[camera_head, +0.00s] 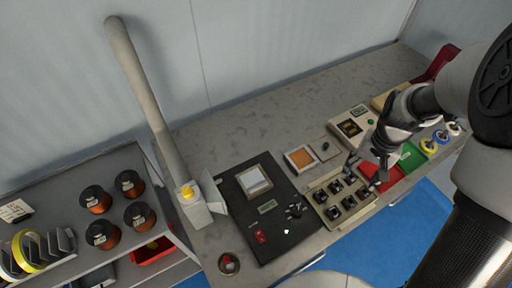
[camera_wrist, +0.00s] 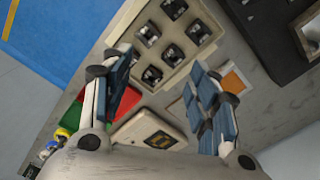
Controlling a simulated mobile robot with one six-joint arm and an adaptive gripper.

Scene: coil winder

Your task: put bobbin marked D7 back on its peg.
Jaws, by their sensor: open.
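Several black-flanged bobbins wound with copper wire (camera_head: 96,199) stand on the left shelf in the head view. Their pale top labels are too small to read, so I cannot tell which is D7. A cream tray (camera_head: 319,196) on the bench holds several small dark square pieces with shiny tops. It also shows in the wrist view (camera_wrist: 178,77). I cannot tell whether these are bobbins or bare holders. My gripper (camera_head: 366,174) is open and empty above the bench, near the tray's right end. In the wrist view its fingers (camera_wrist: 160,66) stand apart with nothing between them.
A black control panel (camera_head: 242,217) lies left of the tray. Red and green pads (camera_head: 411,157) and small coloured spools (camera_head: 429,146) lie to the right. The bench's back strip is clear.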

